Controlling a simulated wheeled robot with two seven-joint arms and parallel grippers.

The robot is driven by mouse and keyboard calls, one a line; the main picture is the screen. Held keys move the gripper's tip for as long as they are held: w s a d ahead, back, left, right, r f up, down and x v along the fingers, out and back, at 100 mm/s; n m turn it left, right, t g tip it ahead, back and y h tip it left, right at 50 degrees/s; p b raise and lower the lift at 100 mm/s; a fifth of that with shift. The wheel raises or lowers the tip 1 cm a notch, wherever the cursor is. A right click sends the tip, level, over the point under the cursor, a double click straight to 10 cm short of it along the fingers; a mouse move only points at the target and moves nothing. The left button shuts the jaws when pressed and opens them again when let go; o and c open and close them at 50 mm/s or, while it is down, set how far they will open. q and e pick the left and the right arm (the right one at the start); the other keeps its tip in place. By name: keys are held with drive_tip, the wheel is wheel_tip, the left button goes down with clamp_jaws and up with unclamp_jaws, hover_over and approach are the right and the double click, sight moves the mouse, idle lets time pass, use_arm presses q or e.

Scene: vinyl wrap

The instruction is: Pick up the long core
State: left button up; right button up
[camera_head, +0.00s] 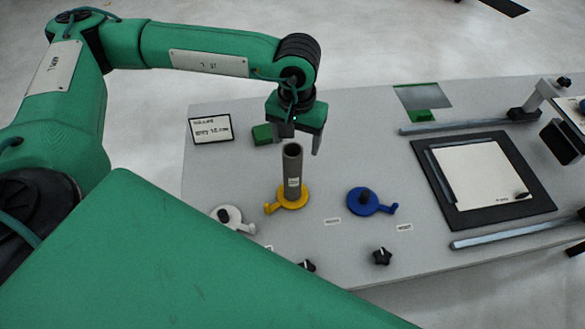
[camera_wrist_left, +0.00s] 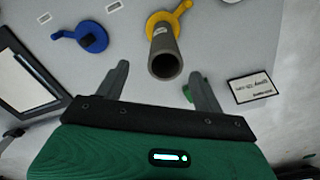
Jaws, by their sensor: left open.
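The long core, a grey hollow tube (camera_head: 293,172), stands upright on a yellow holder (camera_head: 287,200) with a side tab. In the left wrist view the core (camera_wrist_left: 165,57) shows its open end, with the yellow holder (camera_wrist_left: 181,24) behind it. My left gripper (camera_head: 295,140) is open and empty near the top of the core. In the left wrist view its two fingers (camera_wrist_left: 160,80) are spread wide, with the core's open end beyond and between them. No contact shows.
A blue holder (camera_head: 363,202) sits right of the core and a white holder (camera_head: 228,217) left. A sign card (camera_head: 211,129) and green block (camera_head: 262,134) are behind. A dark-framed plate (camera_head: 484,178) lies between rails at right. Black knobs (camera_head: 382,257) line the front.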

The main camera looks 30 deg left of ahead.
sight(292, 155)
use_arm(q)
drive_tip(key=shift+f+p, duration=0.35)
drive_tip(key=shift+f, duration=0.55)
drive_tip(key=f+p, duration=0.1)
drive_tip(key=f, duration=0.1)
drive_tip(key=f+p, duration=0.1)
drive_tip(key=shift+s+a+f+p, duration=0.15)
drive_tip(key=shift+a+f+p, duration=0.2)
drive_tip(key=shift+a+f, duration=0.05)
drive_tip(key=shift+f, duration=0.55)
drive_tip(key=c, duration=1.4)
use_arm(e)
drive_tip(key=r, duration=0.3)
drive_tip(key=shift+w+a+r, duration=0.15)
drive_tip(key=shift+w+r, duration=0.2)
use_arm(q)
drive_tip(key=shift+o, duration=0.2)
drive_tip(key=shift+r, duration=0.1)
